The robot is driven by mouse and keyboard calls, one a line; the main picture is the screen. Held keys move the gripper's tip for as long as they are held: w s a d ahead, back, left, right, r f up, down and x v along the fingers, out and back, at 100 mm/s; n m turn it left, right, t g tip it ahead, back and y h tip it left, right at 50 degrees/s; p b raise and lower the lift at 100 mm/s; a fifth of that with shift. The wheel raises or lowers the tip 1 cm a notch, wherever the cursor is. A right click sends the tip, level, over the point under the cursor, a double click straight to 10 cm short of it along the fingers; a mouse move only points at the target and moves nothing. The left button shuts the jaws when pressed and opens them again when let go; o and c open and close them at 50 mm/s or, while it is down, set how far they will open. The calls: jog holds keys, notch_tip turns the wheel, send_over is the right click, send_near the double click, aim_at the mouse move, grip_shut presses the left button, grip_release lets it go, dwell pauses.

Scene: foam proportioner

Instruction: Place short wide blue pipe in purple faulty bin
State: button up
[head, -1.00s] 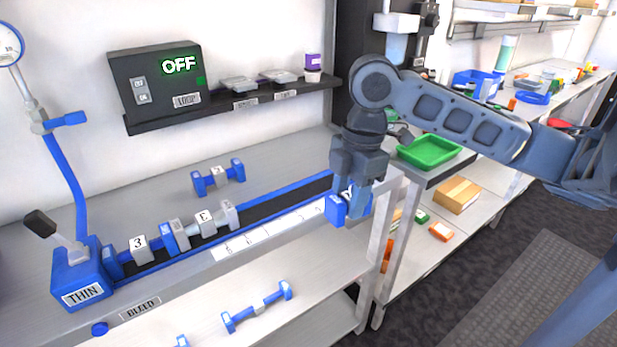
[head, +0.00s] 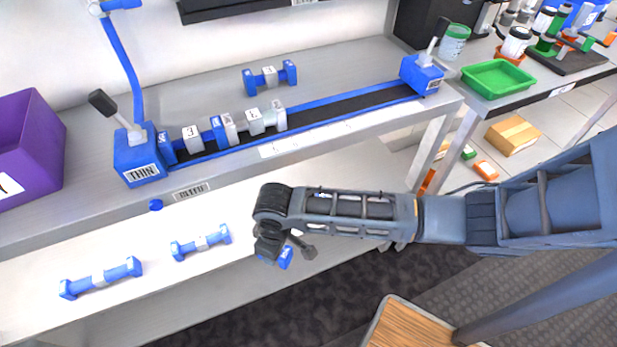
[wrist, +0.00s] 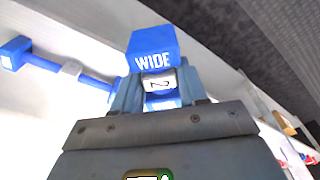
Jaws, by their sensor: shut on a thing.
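My gripper (head: 276,250) hangs in front of the lower shelf, over the dark floor. It is shut on a blue pipe (head: 286,258), mostly hidden in the head view. In the wrist view the pipe (wrist: 154,48) shows a blue end marked WIDE and a white collar with a number, apparently 2, between the fingers (wrist: 155,95). The purple bin (head: 32,140) stands on the upper bench at the far left, cut off by the picture edge. It is well to the left of my gripper and higher up.
Two blue pipes (head: 200,242) (head: 100,278) lie on the lower shelf. Another blue pipe (head: 270,76) lies behind the bench rail (head: 330,108), which carries joined pieces and lever blocks (head: 140,160) (head: 422,75). A green tray (head: 497,78) is at right. A wooden top (head: 420,335) is at the bottom.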

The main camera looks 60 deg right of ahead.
jog(key=w+a+f+m, duration=0.2)
jog(key=w+a+f, duration=0.1)
jog(key=f, duration=0.4)
jog(key=shift+w+a+f, duration=0.15)
jog(key=shift+w+a, duration=0.1)
jog(key=shift+a, duration=0.65)
